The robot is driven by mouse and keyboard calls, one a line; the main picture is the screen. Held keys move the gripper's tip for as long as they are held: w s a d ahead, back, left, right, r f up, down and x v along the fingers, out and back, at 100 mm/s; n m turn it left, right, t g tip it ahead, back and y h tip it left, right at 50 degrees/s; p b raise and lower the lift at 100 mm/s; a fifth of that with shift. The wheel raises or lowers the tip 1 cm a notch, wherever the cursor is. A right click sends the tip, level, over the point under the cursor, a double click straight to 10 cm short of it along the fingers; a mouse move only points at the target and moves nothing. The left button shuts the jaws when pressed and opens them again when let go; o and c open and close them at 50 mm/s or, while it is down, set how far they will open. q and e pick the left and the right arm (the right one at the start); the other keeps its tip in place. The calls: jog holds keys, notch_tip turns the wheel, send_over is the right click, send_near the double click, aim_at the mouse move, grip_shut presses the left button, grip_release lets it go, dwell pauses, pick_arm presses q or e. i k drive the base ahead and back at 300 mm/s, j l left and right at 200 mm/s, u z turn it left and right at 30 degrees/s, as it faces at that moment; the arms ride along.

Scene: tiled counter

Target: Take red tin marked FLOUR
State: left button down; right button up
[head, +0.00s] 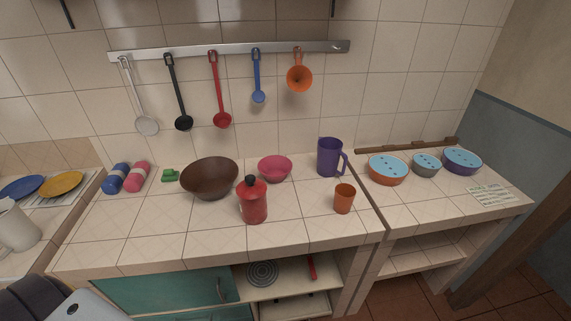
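A red tin (254,207) with a black knob on its lid stands upright on the tiled counter (150,228), near the front edge and left of an orange cup. No FLOUR marking can be read on it from here. Nothing is touching it from the front, and its front side is fully visible. Neither my left nor my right gripper is in view.
A brown bowl (209,178) and a pink bowl (275,168) stand close behind the tin. An orange cup (344,198) and a purple jug (330,157) are to its right. Lidded bowls (387,170) stand on the right counter. Utensils hang from a wall rail (230,50).

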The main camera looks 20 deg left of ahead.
aim_at(253, 212)
jog(key=u, duration=1)
